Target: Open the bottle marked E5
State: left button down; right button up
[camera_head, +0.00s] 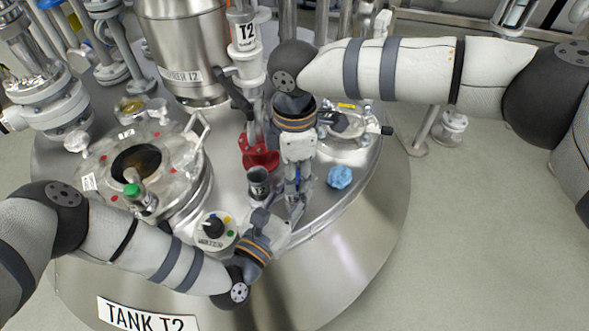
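No E5 marking is legible, so I cannot tell which thing is the marked bottle. My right gripper (295,198) reaches down from above, right of centre, over the top of the tank (330,208). My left gripper (272,218) comes from the lower left, and its fingers are close to those of the right one. The fingers overlap in the picture. Any bottle between them is hidden or too small to make out, and finger opening is unclear. A small green-capped item (134,192) stands at the left, by the open round hatch.
A dark grey cup (259,181) stands just left of my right gripper. A red flange (260,158) is behind it. A blue crumpled cloth (340,176) lies to the right. A round knob panel (214,228) is near my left forearm. The hatch (136,162) is open.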

jog(key=n, duration=0.5)
grip_shut()
jog(key=n, duration=1.4)
jog(key=shift+n, duration=0.4)
jog(key=n, duration=0.3)
jog(key=shift+n, duration=0.3)
jog(key=n, duration=0.7)
jog(key=shift+r, duration=0.1)
jog(key=n, duration=1.7)
jog(key=shift+n, duration=0.4)
jog(key=n, duration=0.5)
jog(key=shift+n, duration=0.4)
